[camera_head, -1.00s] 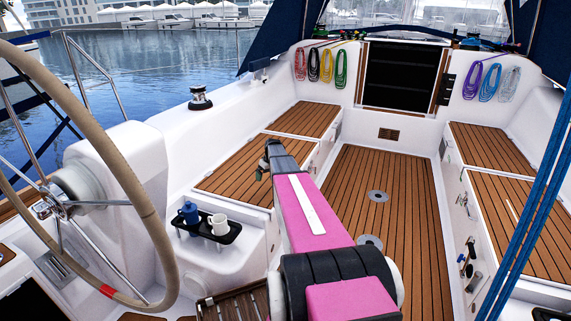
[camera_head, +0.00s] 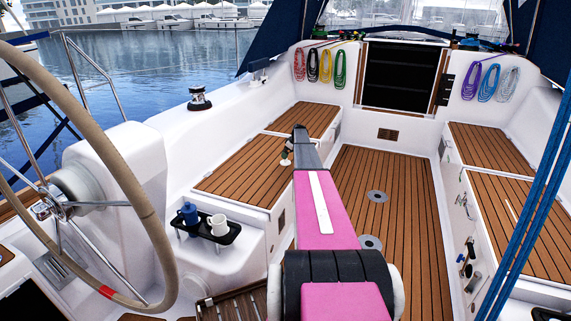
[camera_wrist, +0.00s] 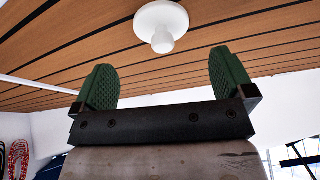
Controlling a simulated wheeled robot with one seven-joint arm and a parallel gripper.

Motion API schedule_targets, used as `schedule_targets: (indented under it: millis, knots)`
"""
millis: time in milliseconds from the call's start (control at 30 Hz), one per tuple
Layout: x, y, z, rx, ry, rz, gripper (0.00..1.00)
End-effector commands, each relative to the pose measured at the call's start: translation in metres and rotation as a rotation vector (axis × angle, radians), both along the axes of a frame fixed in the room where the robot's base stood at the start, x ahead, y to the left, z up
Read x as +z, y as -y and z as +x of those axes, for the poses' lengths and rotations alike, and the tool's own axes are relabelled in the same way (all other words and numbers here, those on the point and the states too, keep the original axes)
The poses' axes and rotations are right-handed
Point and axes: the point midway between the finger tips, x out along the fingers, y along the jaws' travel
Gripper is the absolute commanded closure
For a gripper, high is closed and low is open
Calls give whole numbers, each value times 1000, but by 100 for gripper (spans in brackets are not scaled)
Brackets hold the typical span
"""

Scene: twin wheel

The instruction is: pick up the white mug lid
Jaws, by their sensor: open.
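The white mug lid (camera_wrist: 162,20), a round disc with a knob, lies on teak slats in the wrist view. It also shows as a small white spot (camera_head: 285,162) on the left bench in the head view. My gripper (camera_wrist: 166,80) has two green ridged fingers, spread apart and empty. In the wrist view the lid sits beyond the fingertips, roughly centred between them and not touching. In the head view my gripper (camera_head: 287,152) is over the left bench, close by the lid and partly hidden by my arm.
A white mug (camera_head: 219,225) and a blue mug (camera_head: 189,213) stand on a black tray (camera_head: 232,234) by the steering wheel (camera_head: 128,175). The left bench (camera_head: 238,178) is otherwise clear. Blue ropes (camera_head: 530,200) hang at the right.

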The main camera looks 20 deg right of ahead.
Motion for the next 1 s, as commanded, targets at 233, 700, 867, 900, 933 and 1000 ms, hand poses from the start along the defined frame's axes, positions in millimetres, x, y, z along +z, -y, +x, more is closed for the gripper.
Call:
schedule_targets:
  millis: [233, 700, 867, 900, 933, 1000]
  knots:
    - [-15, -6, 7, 0, 0, 0, 0]
    - [-52, -17, 21, -2, 1, -1, 0]
    - [-51, -17, 21, -1, 0, 0, 26]
    - [-51, -17, 21, -1, 0, 0, 39]
    - [-51, -17, 21, -1, 0, 0, 49]
    - [-51, -17, 21, -1, 0, 0, 51]
